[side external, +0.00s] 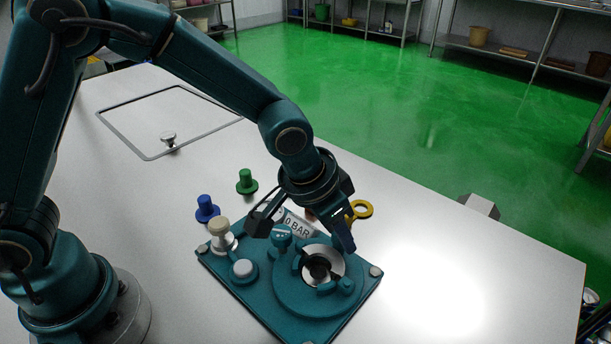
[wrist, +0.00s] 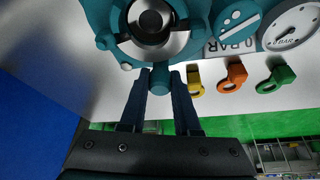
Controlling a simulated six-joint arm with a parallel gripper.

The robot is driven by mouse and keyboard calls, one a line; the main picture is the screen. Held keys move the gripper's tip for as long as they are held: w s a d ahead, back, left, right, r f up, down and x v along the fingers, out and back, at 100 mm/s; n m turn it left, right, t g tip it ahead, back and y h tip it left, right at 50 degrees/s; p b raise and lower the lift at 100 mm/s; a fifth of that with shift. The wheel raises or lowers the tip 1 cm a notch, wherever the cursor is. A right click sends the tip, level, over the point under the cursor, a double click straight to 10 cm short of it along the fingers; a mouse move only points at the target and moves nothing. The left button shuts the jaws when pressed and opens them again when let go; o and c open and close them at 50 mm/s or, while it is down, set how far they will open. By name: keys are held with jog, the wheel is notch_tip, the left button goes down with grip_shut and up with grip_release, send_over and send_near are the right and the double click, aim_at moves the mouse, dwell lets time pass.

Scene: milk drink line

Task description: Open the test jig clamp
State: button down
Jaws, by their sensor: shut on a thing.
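The test jig is a teal plate (side external: 240,290) with a round teal clamp (side external: 290,300) around a bright metal ring with a dark centre (side external: 320,268). In the wrist view the clamp (wrist: 118,45) is at the top, around the metal ring (wrist: 170,42). My gripper (wrist: 158,82) is shut on the teal clamp handle (wrist: 160,78), one dark blue finger on each side of it. In the side view my gripper (side external: 345,244) is at the far right edge of the clamp, and hides the handle there.
Yellow (wrist: 195,82), orange (wrist: 233,77) and green (wrist: 277,79) tags lie near.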

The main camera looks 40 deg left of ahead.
dwell(1.0)
jog(key=d+m, duration=0.1)
jog(key=w+m+h, duration=0.1)
jog(key=m, duration=0.1)
jog(key=shift+w+d+m, duration=0.2)
jog(key=shift+d+m, duration=0.1)
jog(key=shift+d, duration=0.1)
jog(key=d+m+g, duration=0.1)
jog(key=m, duration=0.1)
jog(key=d+m+h, duration=0.1)
jog(key=m, duration=0.1)
jog(key=shift+w+d+m+g+h, duration=0.3)
jog(key=shift+w+d+g, duration=0.05)
jog(key=shift+w+g, duration=0.05)
jog(key=d+m, duration=0.1)
jog(key=m, duration=0.1)
jog(key=d+m+g, duration=0.1)
jog(key=m, duration=0.1)
jog(key=shift+s+d+g+h, duration=0.15)
jog(key=shift+d+g+h, duration=0.15)
jog(key=shift+d, duration=0.1)
jog(key=shift+s+d+m+g, duration=0.3)
jog(key=shift+d+m, duration=0.2)
jog(key=shift+m, duration=0.55)
jog(key=shift+s+d+m+g, duration=0.2)
jog(key=shift+d+m+g, duration=0.25)
jog(key=shift+m, duration=0.6)
